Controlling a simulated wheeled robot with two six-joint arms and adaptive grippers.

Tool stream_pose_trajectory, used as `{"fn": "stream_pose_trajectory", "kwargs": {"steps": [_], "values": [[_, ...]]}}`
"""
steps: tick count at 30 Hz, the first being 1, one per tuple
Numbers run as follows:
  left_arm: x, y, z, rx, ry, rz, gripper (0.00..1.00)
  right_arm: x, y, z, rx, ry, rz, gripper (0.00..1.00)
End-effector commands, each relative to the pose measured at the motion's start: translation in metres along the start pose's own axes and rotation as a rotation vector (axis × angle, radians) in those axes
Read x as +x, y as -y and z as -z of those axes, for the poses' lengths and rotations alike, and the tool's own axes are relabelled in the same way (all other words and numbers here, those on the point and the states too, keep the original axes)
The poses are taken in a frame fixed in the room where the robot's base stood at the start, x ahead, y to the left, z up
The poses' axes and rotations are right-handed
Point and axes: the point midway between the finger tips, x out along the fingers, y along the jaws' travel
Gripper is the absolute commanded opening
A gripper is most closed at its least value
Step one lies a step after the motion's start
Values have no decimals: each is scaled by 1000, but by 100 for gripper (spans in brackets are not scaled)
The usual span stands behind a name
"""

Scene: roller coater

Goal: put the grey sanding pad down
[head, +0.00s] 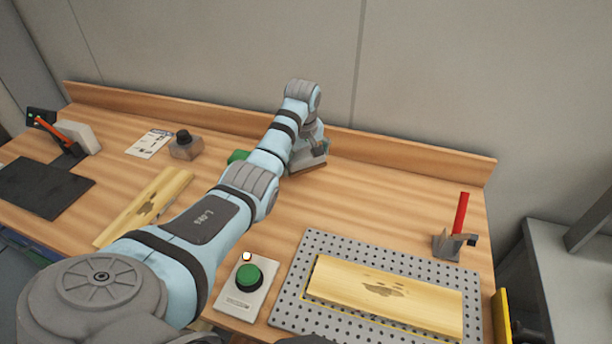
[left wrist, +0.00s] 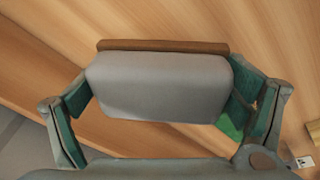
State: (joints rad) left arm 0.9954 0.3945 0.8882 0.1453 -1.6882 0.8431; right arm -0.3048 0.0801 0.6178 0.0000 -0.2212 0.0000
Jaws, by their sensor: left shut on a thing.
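The grey sanding pad (left wrist: 160,88) is a grey block with a brown strip along its far edge. It sits between the fingers of my left gripper (left wrist: 160,105), which is shut on it. In the head view the pad (head: 313,160) shows only in part under my left gripper (head: 308,150), near the back of the wooden table (head: 390,205). It is low over the tabletop; I cannot tell whether it touches. My right gripper is not in view.
A green object (head: 238,156) is partly hidden behind my left arm; green also shows beside the right finger in the wrist view. A grey block with a black knob (head: 185,146) stands left. A raised ledge (head: 400,150) runs along the back. Table right of the pad is bare.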

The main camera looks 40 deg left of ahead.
Motion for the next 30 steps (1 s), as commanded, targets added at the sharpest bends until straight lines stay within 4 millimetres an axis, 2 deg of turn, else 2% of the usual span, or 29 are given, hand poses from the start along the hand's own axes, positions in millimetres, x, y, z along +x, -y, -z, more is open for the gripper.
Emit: {"fn": "stream_pose_trajectory", "kwargs": {"steps": [4, 9, 18, 19, 20, 30], "values": [[22, 2, -5, 2, 1, 0, 48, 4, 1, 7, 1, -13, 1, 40], [52, 4, -12, 4, 0, -1, 48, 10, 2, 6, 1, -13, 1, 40], [54, 4, -12, 4, -1, -2, 48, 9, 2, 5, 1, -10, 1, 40], [55, 4, -12, 4, -1, -2, 94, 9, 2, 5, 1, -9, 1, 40], [55, 4, -12, 4, -1, -2, 99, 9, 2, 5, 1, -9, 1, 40], [54, 4, -12, 5, -1, -2, 100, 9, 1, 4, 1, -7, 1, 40]]}}
